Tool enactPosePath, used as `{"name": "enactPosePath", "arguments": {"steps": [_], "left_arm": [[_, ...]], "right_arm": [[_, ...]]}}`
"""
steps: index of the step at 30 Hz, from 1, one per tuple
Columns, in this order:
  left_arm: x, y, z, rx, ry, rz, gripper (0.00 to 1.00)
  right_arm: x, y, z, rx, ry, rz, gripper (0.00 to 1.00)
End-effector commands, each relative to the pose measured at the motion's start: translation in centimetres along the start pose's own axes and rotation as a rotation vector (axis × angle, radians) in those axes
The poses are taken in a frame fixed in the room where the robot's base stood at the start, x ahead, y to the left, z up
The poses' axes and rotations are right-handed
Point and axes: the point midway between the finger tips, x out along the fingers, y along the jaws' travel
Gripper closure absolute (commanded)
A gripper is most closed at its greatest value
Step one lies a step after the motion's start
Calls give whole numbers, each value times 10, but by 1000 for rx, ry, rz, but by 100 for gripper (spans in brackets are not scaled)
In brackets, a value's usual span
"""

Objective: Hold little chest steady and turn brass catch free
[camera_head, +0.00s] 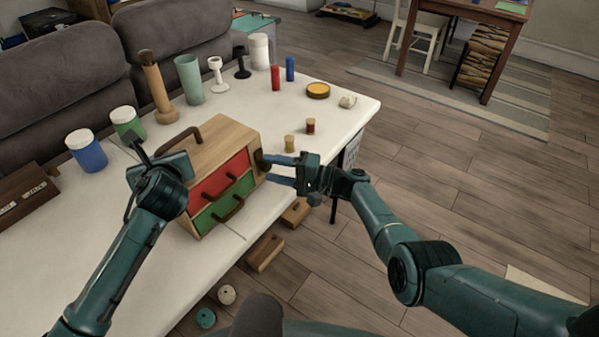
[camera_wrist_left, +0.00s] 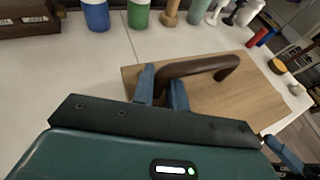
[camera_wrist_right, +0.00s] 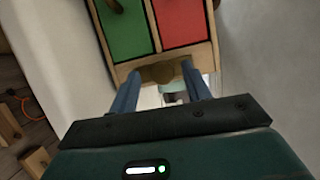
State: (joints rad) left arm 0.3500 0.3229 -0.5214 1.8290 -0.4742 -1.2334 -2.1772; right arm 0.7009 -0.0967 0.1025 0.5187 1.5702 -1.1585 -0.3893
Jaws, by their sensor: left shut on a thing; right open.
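The little wooden chest (camera_head: 228,142) stands near the table's front edge, with a red drawer (camera_head: 222,174) above a green drawer (camera_head: 224,205), both closed. My left gripper (camera_wrist_left: 161,90) is shut on one end of the chest's brown top handle (camera_wrist_left: 205,66). In the head view the left hand partly hides that end. The catch (camera_wrist_right: 157,72), a dull brown-gold piece, sits on the chest's right side. My right gripper (camera_wrist_right: 160,76) is open, its fingertips on either side of the catch. Whether they touch it I cannot tell.
The white table (camera_head: 330,125) holds a blue jar (camera_head: 87,152), a green jar (camera_head: 127,123) and several other items behind the chest. Small yellow (camera_head: 289,144) and red (camera_head: 310,126) pieces stand right of it. Wooden blocks (camera_head: 265,253) lie below the front edge.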

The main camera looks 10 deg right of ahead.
Motion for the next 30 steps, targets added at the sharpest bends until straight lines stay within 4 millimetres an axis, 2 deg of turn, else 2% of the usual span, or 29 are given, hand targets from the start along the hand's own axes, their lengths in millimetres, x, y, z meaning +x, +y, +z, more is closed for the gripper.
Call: {"name": "enactPosePath", "arguments": {"steps": [5, 9, 15, 21, 30], "left_arm": [[0, 1, 0, -2, -1, 2, 100], [0, 1, 0, -1, -1, 2, 100], [0, 1, 0, -1, -1, 3, 100], [0, 1, 0, -1, -1, 3, 100], [0, 1, 0, -1, -1, 3, 100]], "right_arm": [[-25, 1, 1, -3, 1, 2, 52], [-59, 1, 0, -3, 2, 4, 52], [-94, 0, 0, -1, 1, 1, 52], [-110, -1, 1, -1, -2, 0, 52], [-111, -1, 1, -1, -2, 0, 52]]}}
